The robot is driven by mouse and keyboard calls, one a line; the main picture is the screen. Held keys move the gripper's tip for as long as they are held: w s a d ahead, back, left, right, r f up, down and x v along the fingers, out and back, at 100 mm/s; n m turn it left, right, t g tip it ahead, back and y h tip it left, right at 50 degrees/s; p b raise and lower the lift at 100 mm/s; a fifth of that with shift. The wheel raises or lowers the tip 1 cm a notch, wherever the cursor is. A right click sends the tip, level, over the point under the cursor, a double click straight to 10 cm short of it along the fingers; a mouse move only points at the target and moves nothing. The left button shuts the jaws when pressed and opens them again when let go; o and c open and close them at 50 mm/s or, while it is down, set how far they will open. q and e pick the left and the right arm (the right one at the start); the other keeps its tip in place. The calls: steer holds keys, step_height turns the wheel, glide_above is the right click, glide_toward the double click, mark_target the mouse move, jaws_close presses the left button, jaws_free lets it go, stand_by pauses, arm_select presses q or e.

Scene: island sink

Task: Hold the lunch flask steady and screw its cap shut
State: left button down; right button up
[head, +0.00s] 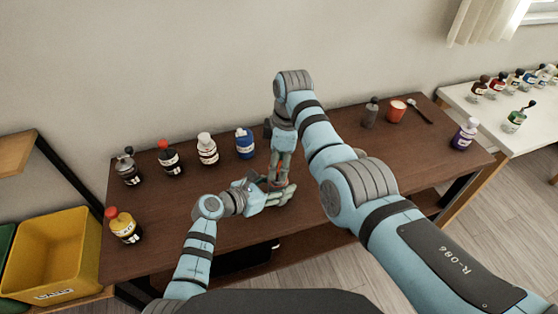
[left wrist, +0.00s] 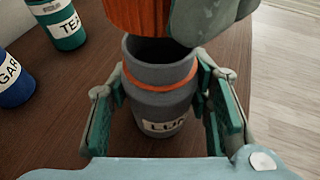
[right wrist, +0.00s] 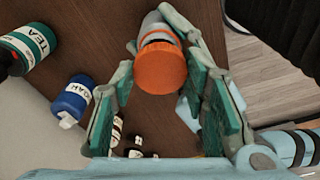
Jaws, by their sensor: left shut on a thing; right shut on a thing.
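The lunch flask (left wrist: 162,112) is a grey cylinder with an orange ring and a white label, standing upright on the brown table. My left gripper (left wrist: 166,88) is shut around its body; in the head view this gripper (head: 284,194) is low near the table's middle. The orange cap (right wrist: 160,68) is between the fingers of my right gripper (right wrist: 161,75), which is shut on it. In the left wrist view the cap (left wrist: 138,16) hangs over the flask's dark open mouth, apparently apart from it. In the head view the arms mostly hide the flask and cap.
A green tea jar (left wrist: 62,22) and blue sugar jar (left wrist: 12,80) stand nearby. Several bottles line the table's left and back. A grey bottle (head: 370,112), orange cup (head: 396,111) and purple bottle (head: 465,134) stand at right. A yellow bin (head: 50,255) is left of the table.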

mark_target(279, 167)
steer(key=shift+f, duration=0.1)
steer(key=shift+f, duration=0.8)
steer(key=shift+f, duration=0.55)
steer(key=shift+m, duration=1.1)
steer(key=m, duration=0.4)
steer(key=shift+t, duration=0.4)
steer(key=o, duration=0.7)
steer(key=shift+o, duration=0.2)
